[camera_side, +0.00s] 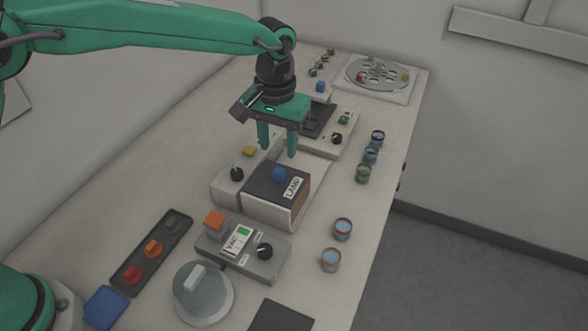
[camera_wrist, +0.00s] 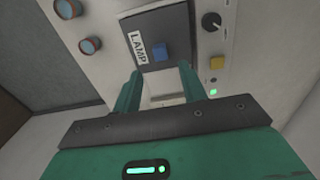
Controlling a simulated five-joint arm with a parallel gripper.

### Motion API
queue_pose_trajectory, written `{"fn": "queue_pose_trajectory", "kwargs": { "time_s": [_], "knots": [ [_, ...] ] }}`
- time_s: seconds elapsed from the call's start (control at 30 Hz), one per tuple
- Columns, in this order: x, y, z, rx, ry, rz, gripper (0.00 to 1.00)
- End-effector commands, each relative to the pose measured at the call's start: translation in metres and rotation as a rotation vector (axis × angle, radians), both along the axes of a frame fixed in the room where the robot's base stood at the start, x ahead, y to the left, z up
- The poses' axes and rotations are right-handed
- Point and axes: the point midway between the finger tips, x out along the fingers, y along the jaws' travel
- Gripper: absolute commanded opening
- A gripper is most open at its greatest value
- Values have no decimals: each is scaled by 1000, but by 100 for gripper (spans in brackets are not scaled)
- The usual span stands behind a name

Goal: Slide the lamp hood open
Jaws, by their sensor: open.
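The lamp hood (camera_side: 265,181) is a dark-topped box cover with a white LAMP label and a blue knob (camera_side: 279,174) on top. It sits on a pale lamp unit (camera_side: 226,185) with a black dial and a yellow button. My gripper (camera_side: 278,150) is open and empty, pointing down above and behind the hood, apart from the blue knob. In the wrist view the hood (camera_wrist: 175,23) and blue knob (camera_wrist: 159,51) lie just beyond my open fingers (camera_wrist: 158,84). A pale bare strip shows between the fingers. A green light is lit on the unit.
A grey VAC box (camera_side: 240,250) with an orange button stands in front of the lamp unit. Several small cups (camera_side: 343,229) stand along the right edge. A dark tray with knobs (camera_side: 152,250) and a round lid (camera_side: 203,293) lie nearer. A round carousel (camera_side: 377,75) stands at the back.

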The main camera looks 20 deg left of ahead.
Motion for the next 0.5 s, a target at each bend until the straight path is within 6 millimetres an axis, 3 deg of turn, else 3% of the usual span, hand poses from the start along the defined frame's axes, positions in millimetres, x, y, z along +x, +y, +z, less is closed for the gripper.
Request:
{"fn": "queue_pose_trajectory", "kwargs": {
  "time_s": [0.5],
  "knots": [
    [-1, 1, -58, 2, 3, 0, 42]
  ]
}}
